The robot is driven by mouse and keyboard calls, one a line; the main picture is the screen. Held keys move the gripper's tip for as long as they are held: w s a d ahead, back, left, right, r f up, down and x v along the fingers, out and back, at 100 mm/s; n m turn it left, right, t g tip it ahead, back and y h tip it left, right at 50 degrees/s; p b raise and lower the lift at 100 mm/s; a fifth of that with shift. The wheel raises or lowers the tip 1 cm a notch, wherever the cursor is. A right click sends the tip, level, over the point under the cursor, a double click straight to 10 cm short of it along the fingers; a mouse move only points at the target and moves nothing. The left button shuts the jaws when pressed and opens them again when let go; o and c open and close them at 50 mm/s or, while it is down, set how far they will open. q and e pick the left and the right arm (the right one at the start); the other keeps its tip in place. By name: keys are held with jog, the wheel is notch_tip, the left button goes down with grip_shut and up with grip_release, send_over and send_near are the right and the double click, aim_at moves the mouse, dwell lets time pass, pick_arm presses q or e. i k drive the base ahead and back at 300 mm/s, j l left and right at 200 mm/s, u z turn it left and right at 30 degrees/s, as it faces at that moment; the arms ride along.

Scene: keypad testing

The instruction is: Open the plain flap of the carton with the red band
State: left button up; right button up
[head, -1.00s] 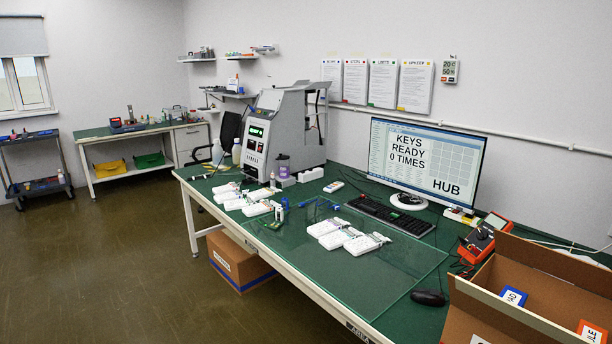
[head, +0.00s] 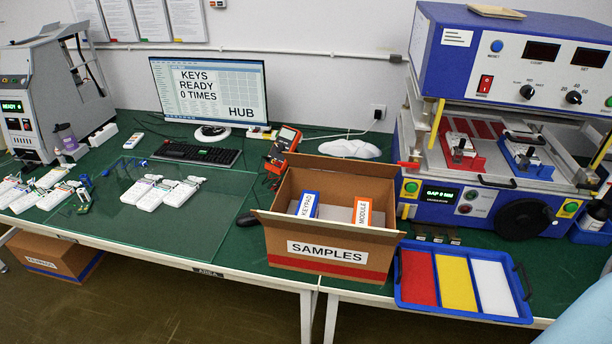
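The carton with the red band (head: 327,264) stands on the green bench top in the middle of the head view. It is brown, with a white SAMPLES label (head: 327,251) on its front and the red band low on that side. Its top is open. A brown front flap (head: 335,227) leans outward above the label, with no print that I can make out. Inside stand a blue-edged KEYPAD box (head: 307,205) and an orange-edged MODULE box (head: 362,212). The carton's floor is mostly hidden. Neither of my grippers can be made out in view.
A blue tray (head: 399,293) with red, yellow and white sections sits right of the carton. A large blue test machine (head: 447,53) stands behind it. A blue-banded carton (head: 57,250) is below the bench.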

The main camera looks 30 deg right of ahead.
aim_at(332, 163)
jog(key=l+z, duration=0.15)
jog(key=z, duration=0.35)
jog(key=i+l+z, duration=0.1)
jog(key=z, duration=0.4)
jog(key=j+u, duration=0.1)
jog(key=i, duration=0.05)
